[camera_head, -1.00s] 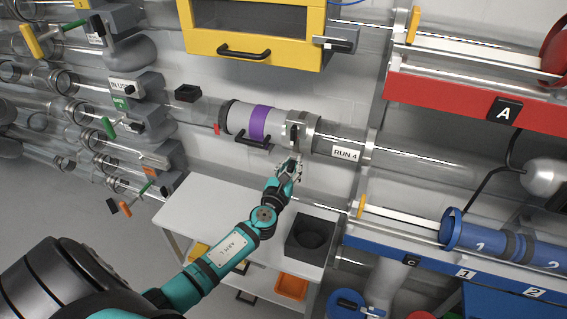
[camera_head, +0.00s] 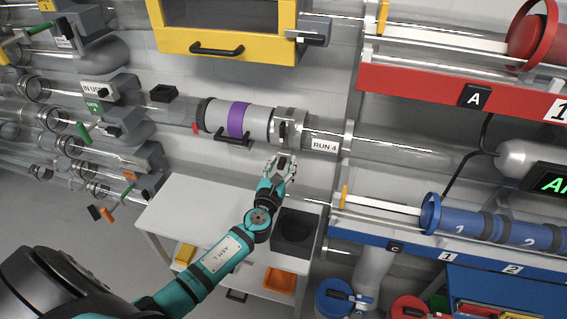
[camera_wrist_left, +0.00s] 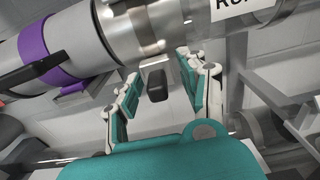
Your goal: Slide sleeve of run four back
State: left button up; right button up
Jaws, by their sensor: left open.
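The sleeve of run four (camera_head: 238,120) is a grey cylinder with a purple band and a black handle (camera_head: 233,138) below it. It sits on the clear tube, left of a metal clamp collar (camera_head: 288,128) and the RUN 4 label (camera_head: 325,146). My left gripper (camera_head: 281,164) is open just below the collar. In the left wrist view, the fingers (camera_wrist_left: 158,88) stand apart on either side of a small black latch handle (camera_wrist_left: 157,84) that hangs from the metal collar (camera_wrist_left: 140,25). I see no contact with it. The purple band (camera_wrist_left: 38,55) shows at the left. My right gripper is not in view.
A white table (camera_head: 185,205) with a black block (camera_head: 293,232) stands below the run. A yellow-framed cabinet (camera_head: 228,40) hangs above it. A red rack A (camera_head: 430,84) and a blue rack C (camera_head: 375,238) are at the right.

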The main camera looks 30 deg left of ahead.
pick_arm(q)
jog(key=v, duration=1.1)
jog(key=shift+d, duration=0.2)
